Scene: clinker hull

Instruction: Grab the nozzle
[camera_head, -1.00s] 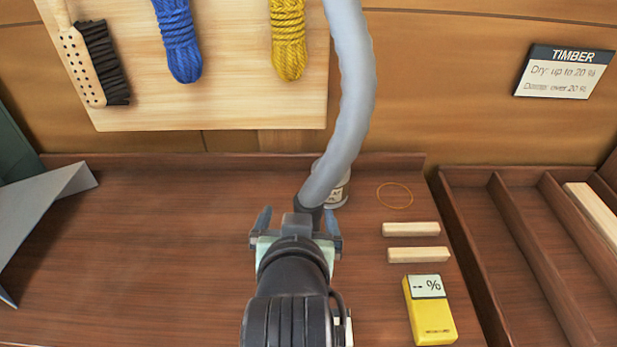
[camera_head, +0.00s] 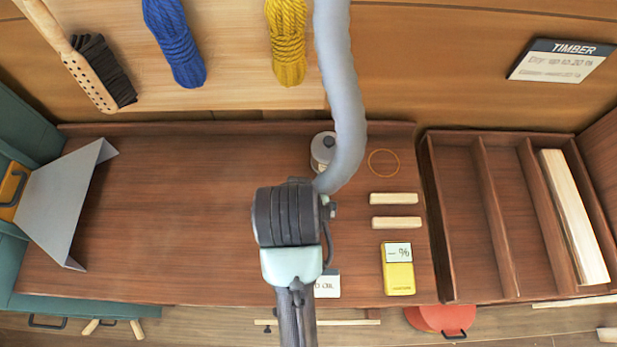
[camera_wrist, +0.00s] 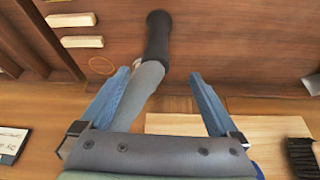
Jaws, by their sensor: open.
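The nozzle (camera_wrist: 158,35) is a black tube end on a thick grey hose (camera_head: 342,100). In the wrist view it points away from me, just beyond the fingertips and between their lines. The hose also shows in the wrist view (camera_wrist: 145,88), running back between the fingers, closer to the left one. My gripper (camera_wrist: 160,74) is open, with a blue-grey finger on each side of the hose and a gap to the right finger. In the head view my arm hides the nozzle and the fingers.
Behind the hose stands a round tin (camera_head: 323,150). Right of it on the bench (camera_head: 190,220) lie a rubber band (camera_head: 384,163), two wood strips (camera_head: 394,198) and a yellow meter (camera_head: 398,275). A divided tray (camera_head: 455,215) is further right. The bench's left middle is clear.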

